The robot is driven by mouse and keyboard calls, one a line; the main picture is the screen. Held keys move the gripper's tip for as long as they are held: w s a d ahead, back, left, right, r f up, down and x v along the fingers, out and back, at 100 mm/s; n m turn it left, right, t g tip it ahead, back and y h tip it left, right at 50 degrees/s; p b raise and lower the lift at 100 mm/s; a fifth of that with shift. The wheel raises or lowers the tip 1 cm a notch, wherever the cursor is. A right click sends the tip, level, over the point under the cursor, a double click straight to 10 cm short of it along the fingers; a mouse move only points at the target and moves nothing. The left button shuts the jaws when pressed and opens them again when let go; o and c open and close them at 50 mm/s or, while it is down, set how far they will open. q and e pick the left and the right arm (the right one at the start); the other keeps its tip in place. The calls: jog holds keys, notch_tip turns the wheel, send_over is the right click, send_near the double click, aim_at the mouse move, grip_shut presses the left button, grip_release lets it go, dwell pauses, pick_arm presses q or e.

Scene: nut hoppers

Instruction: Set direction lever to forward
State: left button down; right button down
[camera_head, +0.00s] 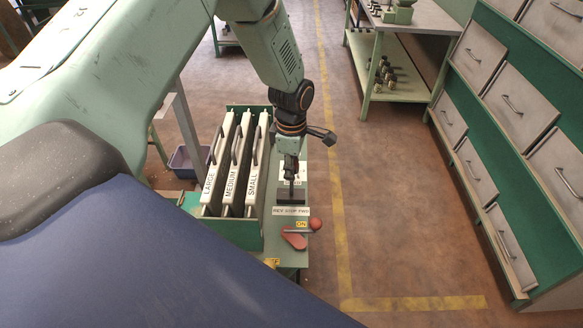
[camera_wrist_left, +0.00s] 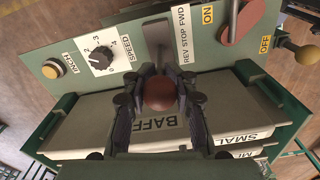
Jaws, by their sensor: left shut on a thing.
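My left gripper (camera_head: 290,170) reaches down from above to the panel beside the hoppers. In the left wrist view its fingers (camera_wrist_left: 159,95) are closed around the red-brown ball knob (camera_wrist_left: 159,94) of the direction lever. The dark slot plate (camera_head: 291,195) lies just below the gripper. A white label (camera_head: 291,211) beside it reads REV STOP FWD, and it also shows in the left wrist view (camera_wrist_left: 186,35). In the head view the lever's stem looks near the middle of the slot, but the gripper covers much of it. My right gripper is not in view.
A red ON/OFF handle (camera_head: 294,240) sits close by on the panel. The left wrist view shows a speed dial (camera_wrist_left: 103,57) and a yellow INCH button (camera_wrist_left: 50,69). White LARGE, MEDIUM and SMALL baffles (camera_head: 231,170) stand left of the gripper. Open floor lies to the right.

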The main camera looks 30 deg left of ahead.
pick_arm(q)
jog(key=shift+w+r, duration=0.1)
jog(key=shift+w+d+y, duration=0.2)
jog(key=shift+d+y, duration=0.2)
jog(key=shift+w+d+g, duration=0.2)
jog(key=shift+d+g, duration=0.05)
jog(key=shift+g, duration=0.05)
jog(key=d+b, duration=0.1)
jog(key=w+d+f+g+y+b, duration=0.1)
jog(key=b, duration=0.1)
jog(key=w+d+y+b, duration=0.1)
jog(key=d+b, duration=0.1)
jog(key=shift+w+f, duration=0.15)
jog(key=shift+f, duration=0.25)
jog(key=c, duration=1.1)
grip_release()
jog(key=shift+y, duration=0.3)
jog(key=shift+o, duration=0.3)
jog(key=shift+a, duration=0.1)
